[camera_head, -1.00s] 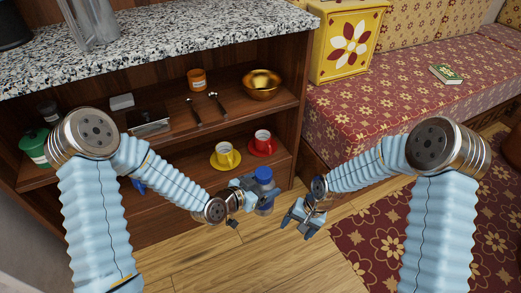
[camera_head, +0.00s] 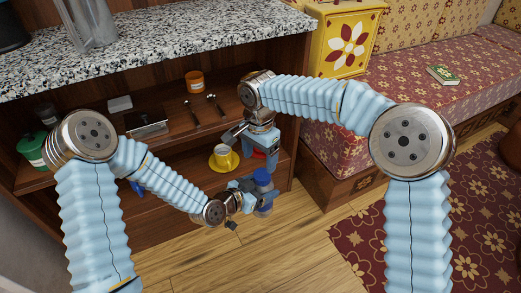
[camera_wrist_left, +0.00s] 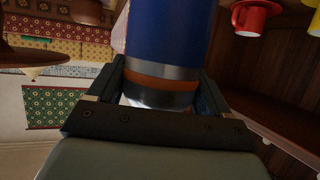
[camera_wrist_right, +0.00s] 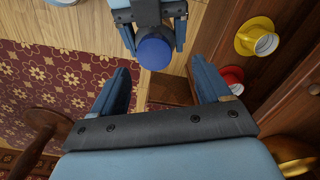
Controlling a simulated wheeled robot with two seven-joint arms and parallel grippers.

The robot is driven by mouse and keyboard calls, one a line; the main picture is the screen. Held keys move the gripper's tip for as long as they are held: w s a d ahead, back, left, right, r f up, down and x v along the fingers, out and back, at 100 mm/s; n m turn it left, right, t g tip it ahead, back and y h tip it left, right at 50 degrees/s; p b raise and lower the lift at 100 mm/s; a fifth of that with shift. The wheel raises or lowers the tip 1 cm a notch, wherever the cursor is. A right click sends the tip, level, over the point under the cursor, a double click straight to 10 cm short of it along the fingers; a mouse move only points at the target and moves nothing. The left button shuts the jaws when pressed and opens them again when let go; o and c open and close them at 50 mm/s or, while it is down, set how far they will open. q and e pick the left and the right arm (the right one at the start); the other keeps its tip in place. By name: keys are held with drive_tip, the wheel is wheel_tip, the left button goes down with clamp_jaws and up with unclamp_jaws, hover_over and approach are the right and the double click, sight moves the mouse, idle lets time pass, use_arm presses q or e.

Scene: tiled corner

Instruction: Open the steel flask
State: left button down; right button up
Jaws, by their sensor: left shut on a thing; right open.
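The steel flask (camera_head: 265,203) has a blue lid (camera_head: 262,176) and is upright, low in front of the shelf unit. My left gripper (camera_head: 246,196) is shut around it. In the left wrist view, the flask's steel body (camera_wrist_left: 158,98) with an orange band is between the fingers, and the blue lid (camera_wrist_left: 170,30) is on it. My right gripper (camera_head: 254,150) is open and empty, above and apart from the flask. In the right wrist view, the blue lid (camera_wrist_right: 154,52) is seen from above, beyond the open fingers (camera_wrist_right: 160,78).
The wooden shelf holds a yellow cup (camera_head: 223,153), an orange jar (camera_head: 195,82), utensils (camera_head: 215,103) and a green pot (camera_head: 32,148). A red cup (camera_wrist_left: 252,15) and a gold bowl (camera_wrist_right: 290,150) are close to my right gripper. The wooden floor in front is clear.

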sight(259, 173)
drive_tip(key=shift+f, duration=2.8)
drive_tip(key=shift+r, duration=0.1)
drive_tip(key=c, duration=1.1)
drive_tip(key=shift+o, duration=0.2)
drive_tip(key=n, duration=0.5)
drive_tip(key=shift+a, duration=0.15)
drive_tip(key=shift+s+a+r+n, duration=0.1)
drive_tip(key=shift+n, duration=0.9)
drive_tip(key=o, duration=1.1)
drive_tip(key=shift+o, duration=0.2)
drive_tip(key=shift+d, duration=0.25)
